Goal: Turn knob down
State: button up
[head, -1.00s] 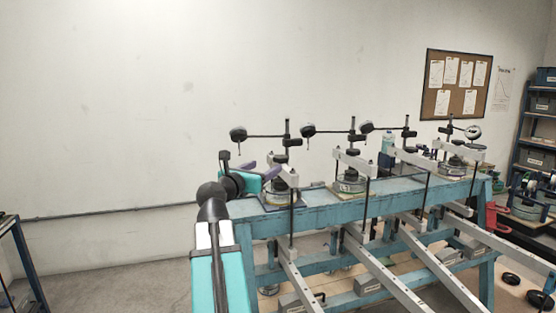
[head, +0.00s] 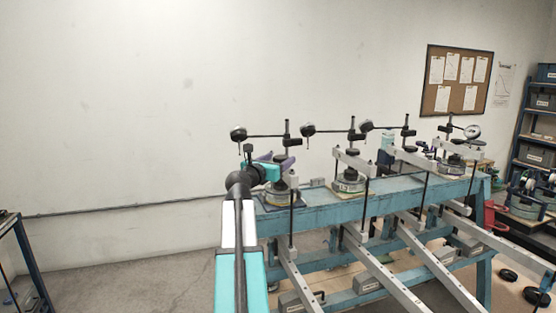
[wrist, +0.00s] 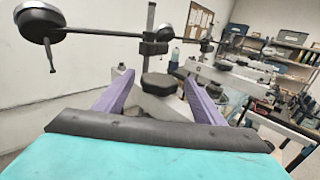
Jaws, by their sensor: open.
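A black, many-sided knob (wrist: 160,84) stands upright at the first lever frame, in the middle of the wrist view. My gripper (wrist: 159,78) is open, with one purple finger to the left of the knob and one to the right. The fingers look apart from the knob, with gaps on both sides. In the head view my gripper (head: 279,162) is at the nearest lever frame, and the arm partly hides that frame and its knob.
The blue bench (head: 320,210) carries several similar frames to the right. Long lever bars (head: 375,268) stick out in front.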

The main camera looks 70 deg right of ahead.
jog(key=shift+d, duration=0.1)
jog(key=c, duration=1.1)
jog(key=shift+o, duration=0.2)
jog(key=shift+f, duration=0.1)
